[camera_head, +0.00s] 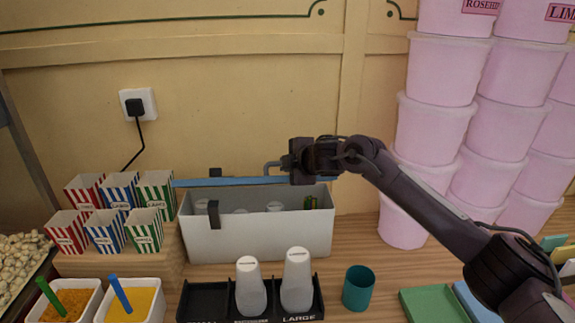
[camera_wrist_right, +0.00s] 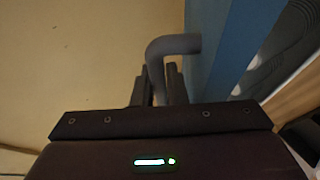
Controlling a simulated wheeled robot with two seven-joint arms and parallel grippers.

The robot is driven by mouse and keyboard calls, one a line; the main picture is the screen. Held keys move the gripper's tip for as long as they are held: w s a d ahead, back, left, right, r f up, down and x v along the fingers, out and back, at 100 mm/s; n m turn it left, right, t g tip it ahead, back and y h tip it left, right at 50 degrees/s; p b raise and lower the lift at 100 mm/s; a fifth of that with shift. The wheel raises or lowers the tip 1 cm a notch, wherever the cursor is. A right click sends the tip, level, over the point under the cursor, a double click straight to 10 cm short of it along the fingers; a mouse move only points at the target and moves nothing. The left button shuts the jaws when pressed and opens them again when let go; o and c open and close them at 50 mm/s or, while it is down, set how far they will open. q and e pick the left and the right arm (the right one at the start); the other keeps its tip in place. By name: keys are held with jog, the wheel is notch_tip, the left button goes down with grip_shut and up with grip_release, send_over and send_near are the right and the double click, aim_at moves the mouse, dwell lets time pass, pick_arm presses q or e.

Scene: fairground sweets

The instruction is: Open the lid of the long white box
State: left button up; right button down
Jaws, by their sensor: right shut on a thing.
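The long white box (camera_head: 262,240) stands on the wooden counter against the back wall. Its blue lid (camera_head: 225,183) is up off the front rim and shows as a thin strip above the box's back. Several pale-topped things inside the box are visible below it. My right gripper (camera_head: 279,166) is at the lid's grey bent handle (camera_head: 268,168). In the right wrist view, the fingers (camera_wrist_right: 160,78) are shut on the handle (camera_wrist_right: 175,44), with the blue lid (camera_wrist_right: 225,60) beside it. My left gripper is not in view.
Striped cartons (camera_head: 121,213) stand close left of the box. A black cup rack (camera_head: 220,302) with two white containers stands in front, beside a teal cup (camera_head: 358,288). Stacked pink tubs (camera_head: 434,130) rise at the right, behind my right arm.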

jog(key=shift+r, duration=0.1)
jog(key=c, duration=1.7)
grip_release()
jog(key=shift+s+d, duration=0.1)
jog(key=shift+s, duration=0.1)
jog(key=b+v, duration=0.2)
jog(key=v, duration=0.4)
jog(key=shift+s+d, duration=0.1)
jog(key=shift+s+d+r+b, duration=0.1)
jog(key=shift+s+r+b, duration=0.2)
jog(key=shift+s+r, duration=0.05)
